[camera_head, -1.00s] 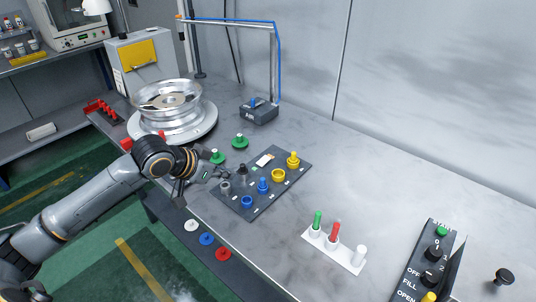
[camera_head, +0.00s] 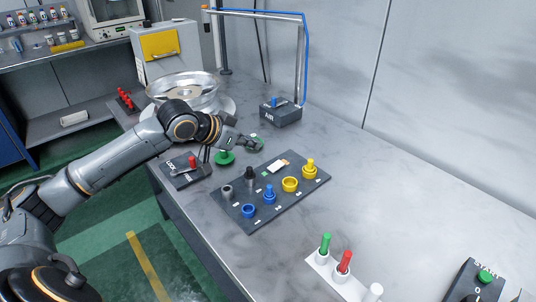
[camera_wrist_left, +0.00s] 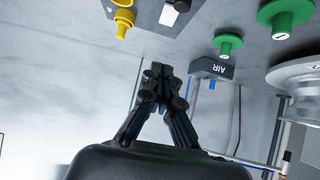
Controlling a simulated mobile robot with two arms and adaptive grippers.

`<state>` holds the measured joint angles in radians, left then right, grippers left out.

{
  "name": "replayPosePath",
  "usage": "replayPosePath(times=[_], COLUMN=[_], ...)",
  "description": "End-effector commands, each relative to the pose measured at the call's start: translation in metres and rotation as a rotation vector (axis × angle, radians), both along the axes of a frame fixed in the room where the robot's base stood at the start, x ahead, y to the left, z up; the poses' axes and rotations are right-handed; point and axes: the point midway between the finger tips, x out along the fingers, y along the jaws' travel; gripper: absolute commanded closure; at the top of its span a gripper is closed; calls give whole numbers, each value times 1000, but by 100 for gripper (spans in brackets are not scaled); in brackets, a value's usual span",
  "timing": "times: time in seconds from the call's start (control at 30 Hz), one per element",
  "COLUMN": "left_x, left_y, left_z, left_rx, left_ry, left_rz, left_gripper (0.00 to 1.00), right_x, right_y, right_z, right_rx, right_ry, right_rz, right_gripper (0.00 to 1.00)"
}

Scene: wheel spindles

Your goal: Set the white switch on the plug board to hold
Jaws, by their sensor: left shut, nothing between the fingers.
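The dark plug board (camera_head: 245,219) lies on the grey bench with grey, black, blue and yellow plugs and sockets on it. The white switch (camera_head: 277,166) sits near the board's far edge; its setting is too small to read. Part of the board's edge with a white piece (camera_wrist_left: 169,14) shows at the top of the left wrist view. My left gripper (camera_head: 258,144) is shut and empty, beyond the board's far left edge and apart from the switch. Its closed fingers (camera_wrist_left: 160,72) also show in the left wrist view. My right gripper is not in view.
Green knobs (camera_head: 224,158) stand close to my left gripper. A LOCK box (camera_head: 187,177) with a red lever is left of the board. The AIR box (camera_head: 280,114) and the wheel (camera_head: 184,86) stand behind. A white holder (camera_head: 322,268) with coloured pegs is in front.

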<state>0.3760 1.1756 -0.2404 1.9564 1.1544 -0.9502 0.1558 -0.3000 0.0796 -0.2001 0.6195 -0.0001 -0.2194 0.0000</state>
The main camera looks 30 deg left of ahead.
Motion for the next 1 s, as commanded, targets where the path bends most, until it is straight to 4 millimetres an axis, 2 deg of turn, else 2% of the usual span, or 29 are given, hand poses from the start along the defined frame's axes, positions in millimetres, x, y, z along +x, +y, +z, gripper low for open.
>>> replayPosePath(times=[0.17, 0.5, 0.7, 1.0], left_x=[18, 72, 75, 76], left_y=[-8, -27, -27, -27], left_z=[-12, -58, -88, -100], left_rx=[-6, -4, -1, 2], left_ry=[-1, 1, 2, 0], left_rz=[-1, -1, 0, -1], left_gripper=[100, 100, 100, 100], right_x=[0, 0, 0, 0], right_y=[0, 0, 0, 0], right_z=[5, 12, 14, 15], right_rx=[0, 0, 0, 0], right_ry=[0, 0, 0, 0], right_rz=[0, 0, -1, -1], right_gripper=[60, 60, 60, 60])
